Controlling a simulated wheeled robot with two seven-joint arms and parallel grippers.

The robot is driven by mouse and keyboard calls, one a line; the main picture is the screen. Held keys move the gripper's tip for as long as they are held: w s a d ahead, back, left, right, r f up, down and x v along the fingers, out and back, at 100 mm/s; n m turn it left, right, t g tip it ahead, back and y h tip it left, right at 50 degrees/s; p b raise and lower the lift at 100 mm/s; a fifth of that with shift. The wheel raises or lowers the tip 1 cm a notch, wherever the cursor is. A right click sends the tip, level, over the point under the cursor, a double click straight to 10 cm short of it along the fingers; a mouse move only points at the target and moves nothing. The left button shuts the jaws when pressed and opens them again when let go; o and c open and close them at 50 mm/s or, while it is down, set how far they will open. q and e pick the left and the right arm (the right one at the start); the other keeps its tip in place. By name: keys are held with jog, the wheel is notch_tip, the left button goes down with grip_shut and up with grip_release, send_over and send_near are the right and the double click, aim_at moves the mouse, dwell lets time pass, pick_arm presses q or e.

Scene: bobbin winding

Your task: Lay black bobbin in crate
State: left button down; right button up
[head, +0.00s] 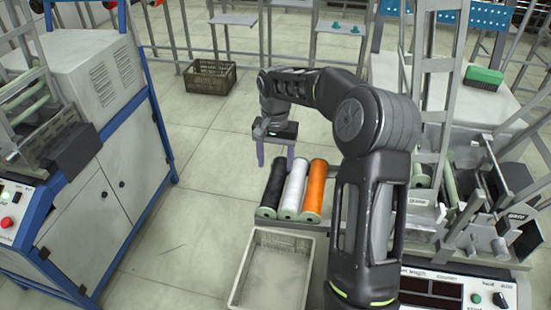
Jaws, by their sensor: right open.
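A black bobbin (273,186) lies on a rack at the left end of a row, beside a white bobbin (292,188) and an orange bobbin (315,188). My left gripper is not in view.
A winding machine with a display panel (432,290) and metal posts stands close on the right. A blue-framed machine (110,140) stands on the left. A brown crate (209,77) sits on the floor at the back. The floor left of the bobbins is clear.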

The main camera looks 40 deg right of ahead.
aim_at(275, 186)
jog(key=shift+f+b, duration=0.75)
jog(key=shift+f, duration=0.6)
jog(key=shift+f, duration=0.1)
